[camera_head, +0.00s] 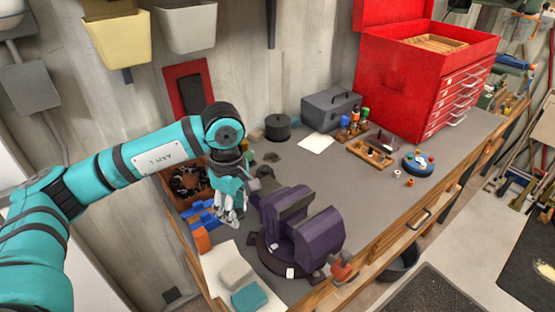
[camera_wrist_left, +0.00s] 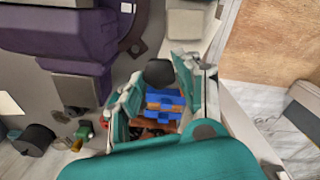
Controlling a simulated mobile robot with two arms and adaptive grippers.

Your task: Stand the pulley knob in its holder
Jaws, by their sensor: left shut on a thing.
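My left gripper (camera_head: 232,212) hangs over the left part of the bench, left of the purple vise. In the left wrist view its teal fingers (camera_wrist_left: 155,85) are shut on a dark, rounded piece, which looks like the pulley knob (camera_wrist_left: 159,72). The fingers mostly hide the knob in the head view. A blue stepped block (camera_head: 203,217), possibly the holder, lies on the bench just left of the gripper. It also shows beyond the fingers in the left wrist view (camera_wrist_left: 164,98). I cannot tell for certain which piece is the holder. My right gripper is not in view.
The purple vise (camera_head: 303,222) stands close on the right. A wooden bin (camera_head: 187,180) of dark parts is behind the gripper. White and teal blocks (camera_head: 249,296) lie in front. A grey toolbox (camera_head: 331,108) and red chest (camera_head: 395,85) stand farther back. The bench middle is fairly clear.

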